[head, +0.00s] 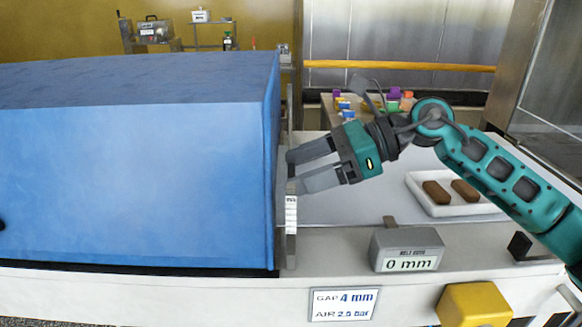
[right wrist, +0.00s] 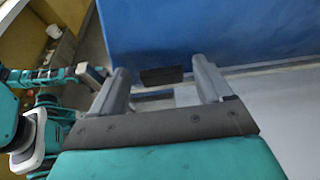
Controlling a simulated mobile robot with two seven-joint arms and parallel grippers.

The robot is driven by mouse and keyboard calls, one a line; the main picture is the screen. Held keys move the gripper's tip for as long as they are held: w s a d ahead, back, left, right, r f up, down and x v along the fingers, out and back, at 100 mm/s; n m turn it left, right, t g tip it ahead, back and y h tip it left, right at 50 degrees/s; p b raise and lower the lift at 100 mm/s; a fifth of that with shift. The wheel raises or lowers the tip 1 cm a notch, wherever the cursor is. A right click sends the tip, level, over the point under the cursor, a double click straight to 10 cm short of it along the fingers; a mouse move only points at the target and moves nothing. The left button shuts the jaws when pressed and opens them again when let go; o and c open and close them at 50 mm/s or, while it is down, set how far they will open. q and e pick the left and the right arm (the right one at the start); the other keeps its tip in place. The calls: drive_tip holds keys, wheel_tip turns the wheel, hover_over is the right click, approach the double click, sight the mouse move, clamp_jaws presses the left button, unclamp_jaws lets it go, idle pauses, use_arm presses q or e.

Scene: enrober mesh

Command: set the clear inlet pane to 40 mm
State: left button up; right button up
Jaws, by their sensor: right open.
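The clear inlet pane (head: 290,250) shows nearly edge-on as a narrow upright strip at the right end of the blue housing (head: 140,180). A white strip with dark marks (head: 291,215) is on it; its reading is too small to tell. My right gripper (head: 292,172) is open, its fingers pointing left at the pane's upper part. In the right wrist view, a dark block (right wrist: 161,76) shows between the open fingertips, apart from both. My left arm shows at the left there, its gripper (right wrist: 96,78) too small to judge.
A grey block (head: 407,249) reads 0 mm. A front label (head: 344,304) reads "GAP 4 mm, AIR 2.5 bar". A white tray (head: 455,207) with brown bars lies on the pale belt (head: 360,206) under my right arm. A yellow block (head: 474,304) is at the front.

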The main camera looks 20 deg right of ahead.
drive_tip(key=shift+x, duration=1.15)
use_arm(q)
drive_tip(key=shift+s+a+f, duration=0.15)
drive_tip(key=shift+a+f, duration=0.05)
drive_tip(key=shift+f, duration=0.05)
use_arm(e)
drive_tip(key=c, duration=1.4)
wheel_tip(320, 180, up, 3)
drive_tip(key=shift+p, duration=0.7)
drive_tip(key=shift+r, duration=0.3)
use_arm(q)
drive_tip(key=shift+a+r, duration=0.2)
drive_tip(key=shift+r, duration=0.35)
use_arm(e)
drive_tip(key=shift+w, duration=0.1)
